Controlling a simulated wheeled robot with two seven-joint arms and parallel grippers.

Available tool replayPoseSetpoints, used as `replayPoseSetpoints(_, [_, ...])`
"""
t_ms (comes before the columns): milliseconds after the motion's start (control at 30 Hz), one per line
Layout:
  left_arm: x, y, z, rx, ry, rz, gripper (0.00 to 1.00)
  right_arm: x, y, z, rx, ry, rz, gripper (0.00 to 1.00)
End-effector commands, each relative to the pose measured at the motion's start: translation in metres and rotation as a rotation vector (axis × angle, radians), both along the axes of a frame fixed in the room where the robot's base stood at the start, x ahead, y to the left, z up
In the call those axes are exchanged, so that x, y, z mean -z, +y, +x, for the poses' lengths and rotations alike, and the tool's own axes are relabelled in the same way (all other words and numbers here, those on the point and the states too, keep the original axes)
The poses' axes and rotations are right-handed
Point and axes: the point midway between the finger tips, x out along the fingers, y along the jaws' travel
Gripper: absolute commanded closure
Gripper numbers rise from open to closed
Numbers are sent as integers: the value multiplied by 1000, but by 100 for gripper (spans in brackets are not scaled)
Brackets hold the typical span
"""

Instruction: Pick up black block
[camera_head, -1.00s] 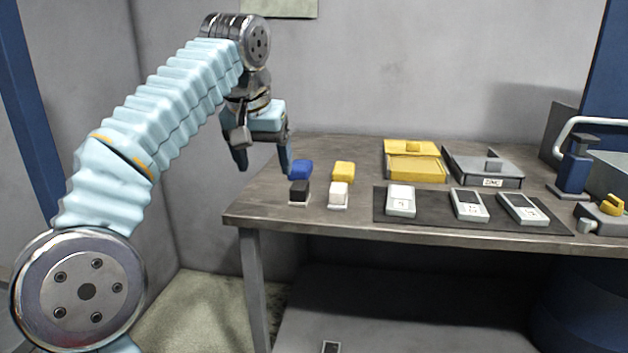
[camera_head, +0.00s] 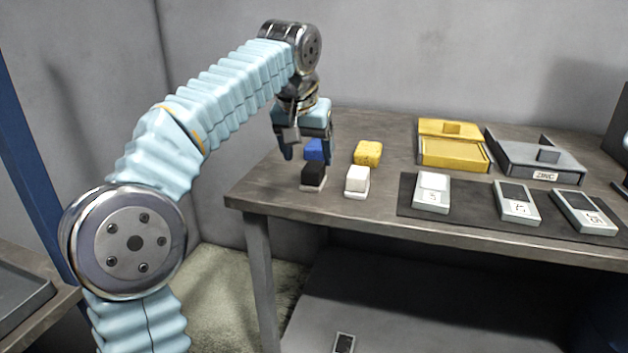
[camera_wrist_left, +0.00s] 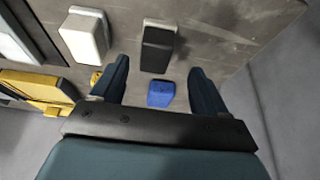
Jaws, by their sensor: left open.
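The black block (camera_head: 313,173), with a white lower part, stands on the table near its front left edge. It also shows in the left wrist view (camera_wrist_left: 158,50), upper middle, ahead of the fingertips. My left gripper (camera_head: 309,157) is open and empty above the table, above and behind the black block in the head view. In the left wrist view its two fingers (camera_wrist_left: 158,75) are spread wide, with the blue block (camera_wrist_left: 161,94) showing between them. The blue block (camera_head: 314,149) is partly hidden by the gripper in the head view. My right gripper is not in view.
A white block (camera_head: 357,180) stands right of the black block, and a yellow block (camera_head: 368,152) behind it. Several grey-white devices lie on a dark mat (camera_head: 466,205). A yellow box (camera_head: 453,153) and a grey ZINC tray (camera_head: 541,158) stand behind. The table's left edge is close.

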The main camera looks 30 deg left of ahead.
Motion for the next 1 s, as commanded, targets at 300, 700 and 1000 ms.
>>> replayPoseSetpoints(300, [43,-2,18,0,3,0,26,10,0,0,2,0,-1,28])
replayPoseSetpoints(700, [47,-2,20,1,1,0,42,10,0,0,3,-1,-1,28])
replayPoseSetpoints(1000, [47,-2,20,1,1,0,86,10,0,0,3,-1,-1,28])
